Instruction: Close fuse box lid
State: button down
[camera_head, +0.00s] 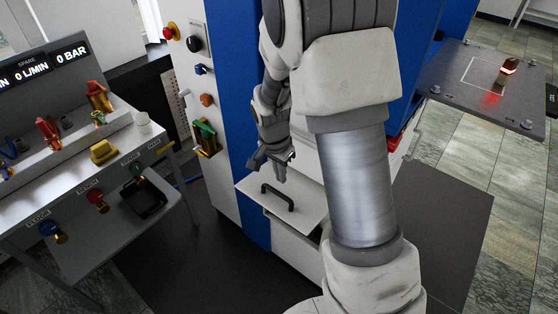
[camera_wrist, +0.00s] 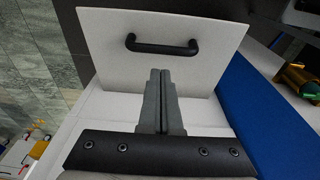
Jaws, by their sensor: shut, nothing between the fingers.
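The fuse box lid (camera_head: 307,202) is a pale flat panel with a black bar handle (camera_head: 278,197). It stands out from the front of the white and blue cabinet, low and right of the blue strip. My gripper (camera_head: 277,165) is above and behind the handle, near the cabinet front. In the wrist view the shut fingers (camera_wrist: 160,75) overlap the lid below the handle and hold nothing. I cannot tell whether they touch the lid.
A sloped panel bench (camera_head: 75,150) with coloured valves stands at the left. A dark plate (camera_head: 490,85) with a glowing part is at the right. My arm hides part of the cabinet.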

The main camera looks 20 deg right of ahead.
aim_at(278, 192)
jog(key=shift+s+a+f, duration=0.15)
jog(key=shift+a+f, duration=0.1)
jog(key=shift+f, duration=0.45)
jog(key=shift+s+a+f, duration=0.15)
jog(key=shift+a+f, duration=0.05)
jog(key=shift+f, duration=0.45)
jog(key=shift+f, duration=0.15)
